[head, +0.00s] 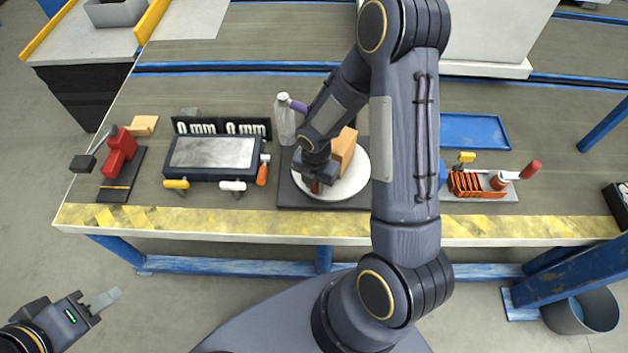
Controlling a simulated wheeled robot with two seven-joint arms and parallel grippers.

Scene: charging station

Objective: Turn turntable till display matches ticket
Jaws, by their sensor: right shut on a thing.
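The white round turntable (353,184) sits on a dark base plate near the middle of the bench. An orange-brown box (344,149) stands on it, partly hidden behind my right arm. My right gripper (315,187) points down at the turntable's front left and is shut on a small red piece there, mostly hidden by the fingers. I cannot make out a ticket. My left gripper (104,299) is empty, low at the left, away from the bench; its finger gap is unclear.
A grey plate fixture (211,152) with yellow, white and orange handles stands left of the turntable. A red clamp device (120,152) is further left. A clear bottle (285,122) stands behind the turntable. A blue tray (474,131) and an orange ribbed fixture (477,184) are at right.

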